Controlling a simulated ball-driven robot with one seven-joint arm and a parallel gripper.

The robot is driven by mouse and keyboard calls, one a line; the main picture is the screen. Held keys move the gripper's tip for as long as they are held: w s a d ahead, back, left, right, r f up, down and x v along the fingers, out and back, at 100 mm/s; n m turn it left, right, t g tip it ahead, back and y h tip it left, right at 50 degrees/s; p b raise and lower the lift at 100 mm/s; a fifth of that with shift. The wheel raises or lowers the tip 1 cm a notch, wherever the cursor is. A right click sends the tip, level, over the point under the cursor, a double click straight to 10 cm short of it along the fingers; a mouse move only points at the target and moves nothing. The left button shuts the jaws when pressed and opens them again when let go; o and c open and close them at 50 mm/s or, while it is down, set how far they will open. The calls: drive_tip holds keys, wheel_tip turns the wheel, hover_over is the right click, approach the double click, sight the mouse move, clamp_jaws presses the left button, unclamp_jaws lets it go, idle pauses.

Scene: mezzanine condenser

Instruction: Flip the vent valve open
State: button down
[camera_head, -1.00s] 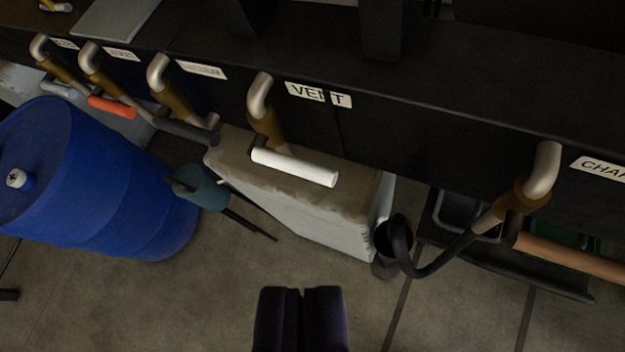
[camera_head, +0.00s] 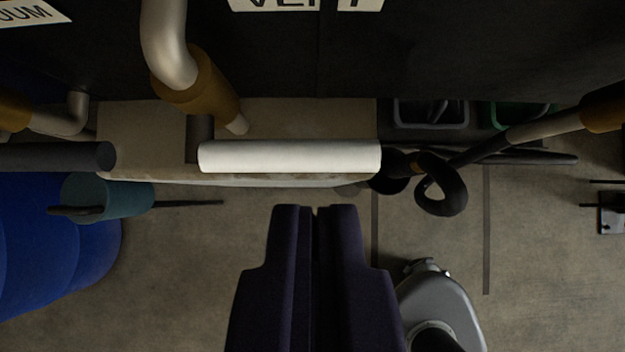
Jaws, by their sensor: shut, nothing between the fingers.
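The vent valve's white handle (camera_head: 290,156) lies level across the middle of the view, below the partly cut-off VENT label (camera_head: 305,4). Its brass valve body (camera_head: 203,92) and bent grey pipe (camera_head: 168,42) are at the upper left of the handle. My gripper (camera_head: 315,208) is shut and empty, its fingertips just below the handle in the picture. A gap shows between the fingertips and the handle; the exact depth between them is hard to tell.
A dark grey handle (camera_head: 60,156) of the neighbouring valve is at the left. A blue drum (camera_head: 50,250) and a teal can (camera_head: 120,203) stand below it. A black hose (camera_head: 441,190) and another brass valve (camera_head: 605,106) are at the right. A pale box lies behind the white handle.

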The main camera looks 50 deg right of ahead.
hover_over(316, 166)
drive_tip(key=f, duration=0.8)
drive_tip(key=shift+w+d+f, duration=0.15)
drive_tip(key=shift+w+d, duration=0.1)
drive_tip(key=shift+d, duration=0.15)
drive_tip(key=shift+s+a+f+b, duration=0.1)
drive_tip(key=shift+a+f+b, duration=0.1)
drive_tip(key=shift+f, duration=0.4)
drive_tip(key=shift+s+a+f+b, duration=0.1)
drive_tip(key=shift+f+b, duration=0.05)
drive_tip(key=shift+f, duration=0.4)
drive_tip(key=shift+s+a+f, duration=0.1)
drive_tip(key=shift+a+f, duration=0.05)
drive_tip(key=shift+f, duration=0.45)
drive_tip(key=shift+f, duration=0.1)
